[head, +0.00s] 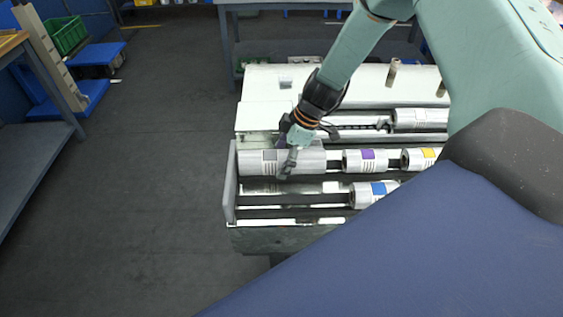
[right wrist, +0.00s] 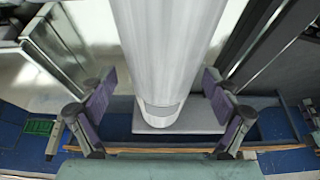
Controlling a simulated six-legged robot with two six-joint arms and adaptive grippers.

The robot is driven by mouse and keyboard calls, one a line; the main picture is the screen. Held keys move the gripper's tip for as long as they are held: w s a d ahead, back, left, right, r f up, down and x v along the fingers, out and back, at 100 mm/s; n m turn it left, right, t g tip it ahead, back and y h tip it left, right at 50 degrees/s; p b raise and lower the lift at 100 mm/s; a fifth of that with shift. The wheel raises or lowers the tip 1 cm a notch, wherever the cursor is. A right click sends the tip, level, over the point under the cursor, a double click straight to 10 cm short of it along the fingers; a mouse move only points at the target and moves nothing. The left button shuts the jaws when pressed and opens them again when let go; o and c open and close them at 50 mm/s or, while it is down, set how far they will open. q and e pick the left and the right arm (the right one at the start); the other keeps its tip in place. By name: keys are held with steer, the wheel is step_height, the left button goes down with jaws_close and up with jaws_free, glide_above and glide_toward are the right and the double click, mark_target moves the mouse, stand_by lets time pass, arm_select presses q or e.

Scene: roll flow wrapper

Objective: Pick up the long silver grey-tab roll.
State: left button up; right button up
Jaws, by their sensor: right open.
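The long silver roll (head: 250,162) with a grey tab (head: 269,156) lies across the left end of the machine's rack in the head view. My right gripper (head: 288,160) is over it, just right of the grey tab, and partly covers it. In the right wrist view the silver roll (right wrist: 165,55) runs down the middle between the two spread fingers of my right gripper (right wrist: 162,108). Gaps show on both sides of the roll, so the gripper is open and not holding it. My left gripper is not in view.
Shorter silver rolls with a purple tab (head: 366,160), a yellow tab (head: 419,158) and a blue tab (head: 371,193) sit on the rods nearby. A grey end plate (head: 230,184) stands left of the long roll.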

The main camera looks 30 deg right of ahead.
steer(key=shift+s+a+r, duration=0.1)
steer(key=shift+s+r, duration=0.1)
steer(key=shift+s, duration=0.05)
steer(key=c, duration=0.4)
steer(key=shift+w+f, duration=0.2)
steer(key=c, duration=0.5)
steer(key=shift+s+r, duration=0.1)
steer(key=shift+c, duration=1.3)
jaws_close()
